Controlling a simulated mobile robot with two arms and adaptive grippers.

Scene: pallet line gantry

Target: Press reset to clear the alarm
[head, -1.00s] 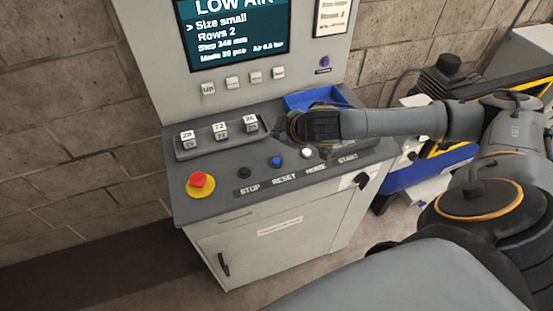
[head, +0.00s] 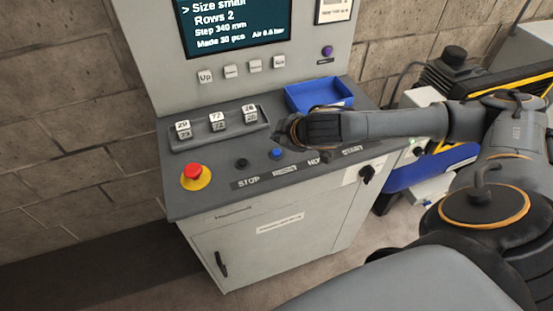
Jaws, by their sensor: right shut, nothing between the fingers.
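The reset button is the blue button (head: 276,153) on the sloped console top (head: 215,205), with the RESET label (head: 285,169) in front of it. My right gripper (head: 284,133) is shut and empty. It is just behind and above the blue button in the picture; a small gap shows between them, and I cannot tell its height above the panel. The black stop button (head: 241,163) is left of the blue one. The screen (head: 235,22) shows size, rows, step and air lines; its top is cut off. My left gripper is not in view.
A red emergency stop (head: 194,171) on a yellow base is at the console's left. A row of counters (head: 217,122) and a blue tray (head: 320,92) lie behind the buttons. A black rotary knob (head: 367,174) is at the right front. My right arm covers the panel's right part.

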